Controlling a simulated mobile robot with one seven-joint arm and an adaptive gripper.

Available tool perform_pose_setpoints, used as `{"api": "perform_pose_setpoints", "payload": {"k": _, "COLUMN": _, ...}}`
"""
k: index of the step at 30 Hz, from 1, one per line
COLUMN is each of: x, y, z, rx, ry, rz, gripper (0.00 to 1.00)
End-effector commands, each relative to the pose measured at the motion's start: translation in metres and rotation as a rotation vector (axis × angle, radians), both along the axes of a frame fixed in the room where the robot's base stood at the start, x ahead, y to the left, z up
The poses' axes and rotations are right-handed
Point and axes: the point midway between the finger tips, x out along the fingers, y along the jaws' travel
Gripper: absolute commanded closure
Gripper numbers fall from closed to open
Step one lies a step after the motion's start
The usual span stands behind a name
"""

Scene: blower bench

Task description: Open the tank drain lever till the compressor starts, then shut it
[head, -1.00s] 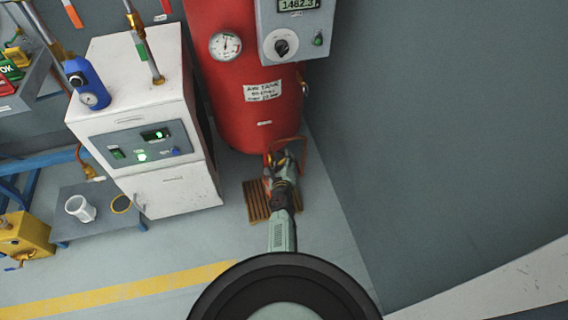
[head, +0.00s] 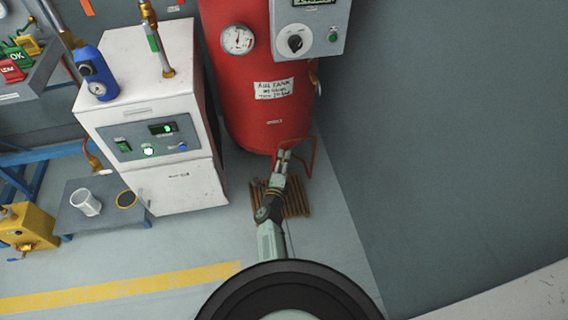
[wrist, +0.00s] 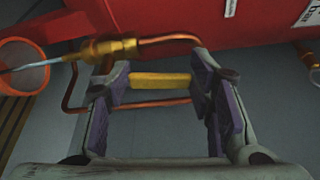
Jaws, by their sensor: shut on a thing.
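The red air tank (head: 262,75) hangs at the upper middle of the head view, with a round gauge (head: 237,40) on its front. In the wrist view, a yellow lever (wrist: 160,80) lies between the purple-padded fingertips of my gripper (wrist: 160,74), which is shut on it. A brass valve fitting (wrist: 108,47) with copper pipe is left of the lever. In the head view my gripper (head: 283,156) reaches up to the tank's bottom and hides the lever. The white cabinet (head: 180,185) at left has a grey panel (head: 152,138) with a lit green display and light.
A slatted wooden mat (head: 294,203) lies under the tank. An orange-rimmed opening (wrist: 22,66) sits left of the valve. A low table with a white cup (head: 86,202) stands at lower left. A grey wall (head: 430,130) bounds the right. Floor in front is clear.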

Motion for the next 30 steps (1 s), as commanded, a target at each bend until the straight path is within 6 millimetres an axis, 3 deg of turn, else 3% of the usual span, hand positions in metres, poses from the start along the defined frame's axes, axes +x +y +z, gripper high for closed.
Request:
{"api": "perform_pose_setpoints", "payload": {"k": 17, "x": -0.0006, "y": 0.0030, "z": -0.0006, "rx": -0.033, "ry": -0.007, "rz": 0.002, "gripper": 1.00}}
{"api": "perform_pose_setpoints", "payload": {"k": 18, "x": -0.0006, "y": 0.0030, "z": -0.0006, "rx": -0.033, "ry": -0.007, "rz": 0.002, "gripper": 0.51}}
{"api": "perform_pose_setpoints", "payload": {"k": 27, "x": -0.0005, "y": 0.0022, "z": -0.0004, "rx": -0.032, "ry": -0.008, "rz": 0.001, "gripper": 0.31}}
{"api": "perform_pose_setpoints", "payload": {"k": 30, "x": -0.0005, "y": 0.0020, "z": -0.0004, "rx": -0.032, "ry": -0.008, "rz": 0.001, "gripper": 0.31}}
